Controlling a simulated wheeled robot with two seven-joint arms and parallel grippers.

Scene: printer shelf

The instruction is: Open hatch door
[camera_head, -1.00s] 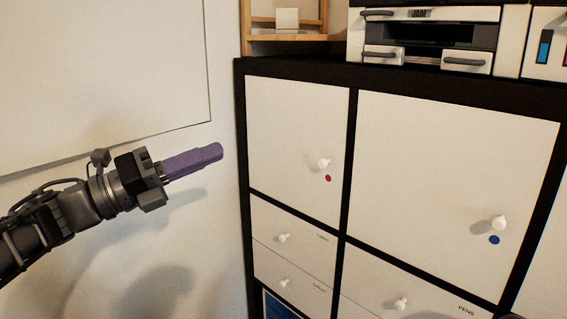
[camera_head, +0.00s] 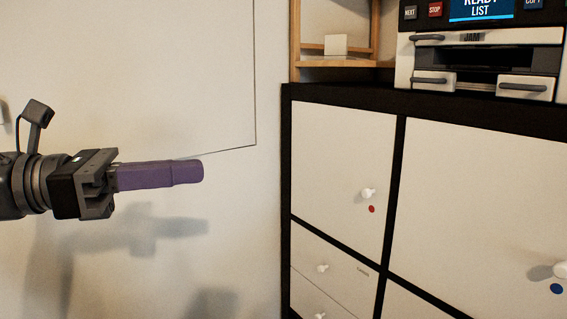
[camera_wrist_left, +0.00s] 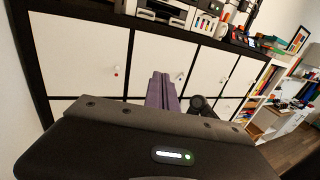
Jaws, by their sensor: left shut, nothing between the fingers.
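A white cabinet door (camera_head: 342,165) has a white knob (camera_head: 368,193) with a red dot below it. To its right is a wider white door (camera_head: 480,190) with a knob and a blue dot near the picture edge. Both look closed. A printer (camera_head: 484,60) on the cabinet has a front panel marked JAM (camera_head: 485,38). I cannot tell which of these is the hatch door. My left gripper (camera_head: 197,171) has purple fingers, shut and empty, in front of the wall left of the cabinet, apart from the doors. It also shows in the left wrist view (camera_wrist_left: 161,85). My right gripper is not visible.
Drawers (camera_head: 320,268) with small knobs sit below the red-dot door. A wooden shelf (camera_head: 340,64) with a small white block stands behind the cabinet top. A white panel (camera_head: 140,75) is on the wall. The space between my left gripper and the cabinet looks clear.

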